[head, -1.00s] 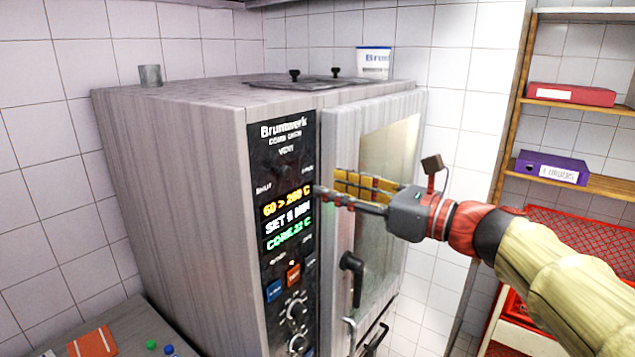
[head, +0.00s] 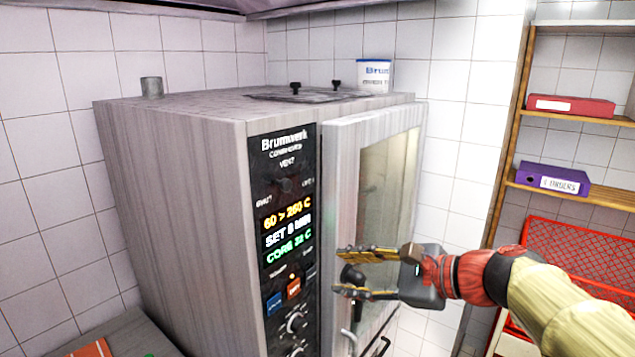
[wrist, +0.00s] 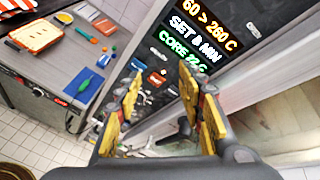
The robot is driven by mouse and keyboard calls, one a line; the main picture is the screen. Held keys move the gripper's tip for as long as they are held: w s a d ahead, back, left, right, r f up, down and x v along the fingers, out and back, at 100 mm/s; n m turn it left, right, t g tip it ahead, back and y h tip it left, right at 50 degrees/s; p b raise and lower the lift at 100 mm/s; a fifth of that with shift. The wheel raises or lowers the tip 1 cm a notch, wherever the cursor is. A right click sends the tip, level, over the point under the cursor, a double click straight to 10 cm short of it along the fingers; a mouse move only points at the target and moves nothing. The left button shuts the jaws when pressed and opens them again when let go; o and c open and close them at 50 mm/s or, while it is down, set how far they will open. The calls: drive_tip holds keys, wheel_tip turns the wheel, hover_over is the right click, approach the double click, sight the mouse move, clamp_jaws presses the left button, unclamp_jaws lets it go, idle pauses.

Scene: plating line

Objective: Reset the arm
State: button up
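My gripper (head: 355,272) is in front of the oven door, with its two fingers spread apart. In the head view the dark door handle (head: 352,279) shows between and behind the fingers; I cannot tell whether they touch it. In the wrist view the yellow-padded fingers (wrist: 165,112) stand wide apart with nothing held between them. The grey oven (head: 185,170) has its glass door (head: 388,180) at the right and a lit control panel (head: 285,215) at the left. My arm reaches in from the lower right.
A counter (wrist: 75,62) with a board of food, small coloured pieces and a blue item lies left in the wrist view. A white tub (head: 375,75) stands on the oven. Shelves with a red binder (head: 571,106) and a purple binder (head: 552,180) stand at right.

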drive_tip(key=s+d+f+n+g+h+b, duration=0.1)
drive_tip(key=s+d+f+n+h+b, duration=0.2)
drive_tip(key=f, duration=0.7)
drive_tip(key=s+d+f+n+g+h+b, duration=0.1)
drive_tip(key=s+d+f+n+h+b, duration=0.3)
drive_tip(key=s+f+n+b, duration=0.3)
drive_tip(key=s+d+f+n+h+b, duration=0.3)
drive_tip(key=s+d+f+n+b, duration=0.2)
drive_tip(key=s+f, duration=0.7)
drive_tip(key=shift+d+f+n+g+h+b, duration=0.25)
drive_tip(key=shift+f+n+g+h+b, duration=0.15)
drive_tip(key=shift+f+n, duration=1.1)
drive_tip(key=shift+f, duration=0.2)
drive_tip(key=shift+o, duration=0.2)
